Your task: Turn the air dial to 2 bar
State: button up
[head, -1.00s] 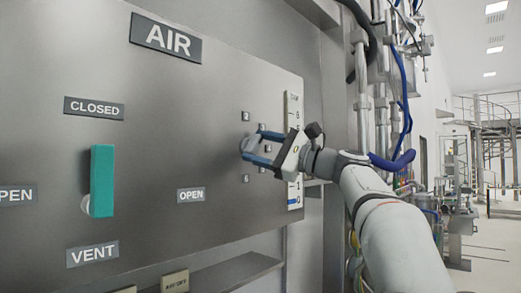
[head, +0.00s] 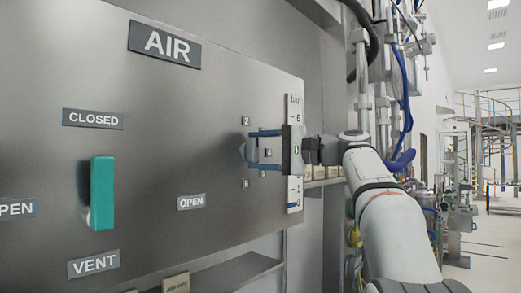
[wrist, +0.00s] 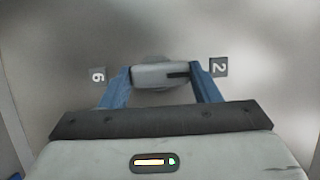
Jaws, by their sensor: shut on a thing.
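The air dial (head: 243,150) is a grey knob on the steel panel. In the wrist view its bar handle (wrist: 150,76) lies between my two blue fingers, with a dark mark at its right end. That mark points towards the "2" label (wrist: 219,67); the "6" label (wrist: 98,76) is on the opposite side. In the head view "2" (head: 245,121) is above the dial and "6" (head: 245,184) below. My gripper (head: 252,150) is shut on the dial handle, one finger above the other. A vertical bar gauge (head: 294,112) is partly hidden behind my gripper.
A teal valve handle (head: 102,193) stands upright on the panel at left, among "CLOSED" (head: 93,119), "OPEN" (head: 191,202) and "VENT" (head: 93,263) labels. Pipes and a blue hose (head: 401,160) run close behind my arm. A ledge (head: 235,275) is below the panel.

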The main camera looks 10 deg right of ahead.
dwell(0.5)
jog(key=o, duration=1)
jog(key=b+v, duration=0.1)
jog(key=v, duration=0.6)
jog(key=shift+s+d, duration=0.2)
jog(key=shift+d, duration=0.15)
